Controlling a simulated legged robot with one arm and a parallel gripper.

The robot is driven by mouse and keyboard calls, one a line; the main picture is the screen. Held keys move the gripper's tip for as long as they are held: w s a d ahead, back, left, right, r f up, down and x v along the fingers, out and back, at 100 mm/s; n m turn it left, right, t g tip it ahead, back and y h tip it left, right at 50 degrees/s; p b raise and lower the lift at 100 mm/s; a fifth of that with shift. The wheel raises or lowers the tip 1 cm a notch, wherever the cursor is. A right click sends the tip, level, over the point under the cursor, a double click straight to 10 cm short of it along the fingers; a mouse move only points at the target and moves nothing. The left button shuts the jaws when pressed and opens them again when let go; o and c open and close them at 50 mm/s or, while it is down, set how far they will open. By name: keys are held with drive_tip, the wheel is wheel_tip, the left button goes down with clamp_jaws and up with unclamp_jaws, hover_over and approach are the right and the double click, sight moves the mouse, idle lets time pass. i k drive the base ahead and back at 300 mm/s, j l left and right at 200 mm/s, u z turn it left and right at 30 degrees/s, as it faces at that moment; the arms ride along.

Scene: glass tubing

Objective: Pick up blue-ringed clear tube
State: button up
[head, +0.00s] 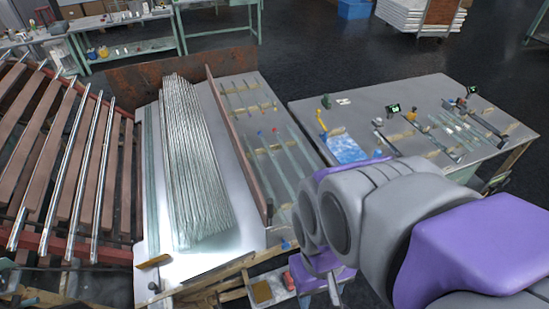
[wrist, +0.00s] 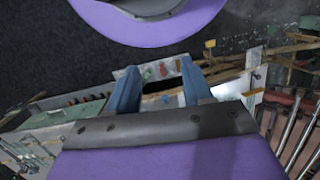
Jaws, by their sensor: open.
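Several clear tubes lie in the rack section (head: 240,92) right of a brown divider in the head view. One clear tube has a small blue mark near its far end (head: 260,133), beside a tube with a red mark (head: 275,130). They are small, and their near ends run behind my arm. My gripper (wrist: 160,82) shows in the wrist view with two blue fingers spread apart and nothing between them. It hangs apart from the tubes, over the area in front of the table edge. I cannot make out the blue-ringed tube in the wrist view.
A large bundle of clear tubes (head: 190,165) lies left of the brown divider (head: 238,145). A roller rack (head: 65,160) stands at far left. A grey table (head: 375,105) with tools and a blue-white sheet (head: 345,149) is at right. Dark floor lies behind.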

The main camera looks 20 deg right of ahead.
sight(289, 188)
drive_tip(key=i+z, duration=0.1)
drive_tip(key=z, duration=0.3)
drive_tip(key=i+j+z, duration=0.1)
drive_tip(key=z, duration=0.25)
drive_tip(key=i+j+z, duration=0.1)
drive_tip(key=z, duration=0.3)
drive_tip(key=j+z, duration=0.1)
drive_tip(key=z, duration=0.25)
drive_tip(key=i+j, duration=0.05)
